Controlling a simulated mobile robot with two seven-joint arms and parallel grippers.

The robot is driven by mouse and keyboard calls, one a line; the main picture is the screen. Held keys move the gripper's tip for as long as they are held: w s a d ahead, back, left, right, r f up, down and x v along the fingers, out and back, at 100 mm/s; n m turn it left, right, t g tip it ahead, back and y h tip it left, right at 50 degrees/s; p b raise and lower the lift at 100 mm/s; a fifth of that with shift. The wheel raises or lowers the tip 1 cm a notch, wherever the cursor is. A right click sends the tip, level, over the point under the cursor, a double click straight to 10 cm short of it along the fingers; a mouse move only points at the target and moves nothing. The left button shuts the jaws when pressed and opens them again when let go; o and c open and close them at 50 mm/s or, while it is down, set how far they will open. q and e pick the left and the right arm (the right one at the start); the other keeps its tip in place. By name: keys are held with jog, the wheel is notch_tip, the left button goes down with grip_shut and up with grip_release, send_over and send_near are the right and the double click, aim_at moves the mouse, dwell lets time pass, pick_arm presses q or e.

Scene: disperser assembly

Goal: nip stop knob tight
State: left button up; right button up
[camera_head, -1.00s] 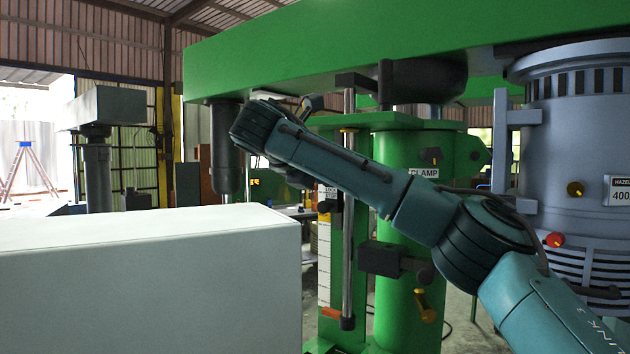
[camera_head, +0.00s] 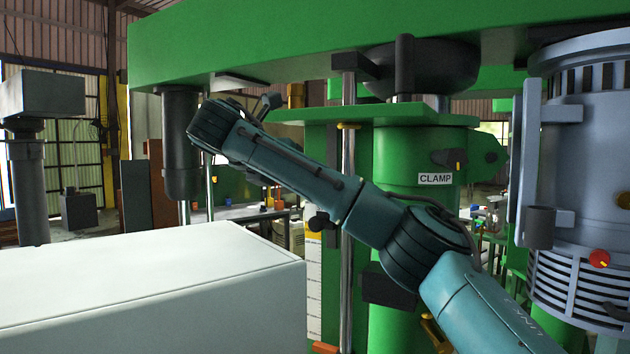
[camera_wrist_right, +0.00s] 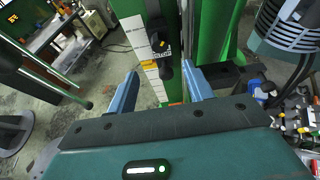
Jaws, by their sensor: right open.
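The black stop knob (camera_head: 318,222) sits on the upright metal rod beside the white scale strip, just below my right forearm in the head view. In the right wrist view, what looks like the same black knob (camera_wrist_right: 161,48) is in front of the scale strip (camera_wrist_right: 136,40), with a small yellow mark by it. My right gripper (camera_wrist_right: 160,72) is open and empty, its two blue-grey fingers wide apart. The knob appears between and beyond the fingertips, apart from them. In the head view the right fingers cannot be made out behind the arm. My left gripper is out of view.
A green column (camera_head: 420,215) with a CLAMP label and a lever (camera_head: 450,158) stands right of the rod. A large white box (camera_head: 150,280) fills the lower left. The grey-blue motor housing (camera_head: 585,170) is at right. A green beam (camera_head: 300,50) spans overhead.

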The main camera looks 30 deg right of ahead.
jog(key=p+x, duration=0.4)
jog(key=x, duration=0.6)
jog(key=shift+w+d+f, duration=0.1)
jog(key=shift+w+d, duration=0.05)
jog(key=shift+d, duration=0.1)
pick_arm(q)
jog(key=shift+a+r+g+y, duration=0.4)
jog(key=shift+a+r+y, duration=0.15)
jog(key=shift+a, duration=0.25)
pick_arm(e)
jog(key=shift+w+d+f, duration=0.15)
jog(key=shift+d+f, duration=0.05)
jog(key=shift+d, duration=0.15)
jog(key=c, duration=1)
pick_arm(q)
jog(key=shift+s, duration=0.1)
pick_arm(e)
jog(key=shift+o, duration=0.2)
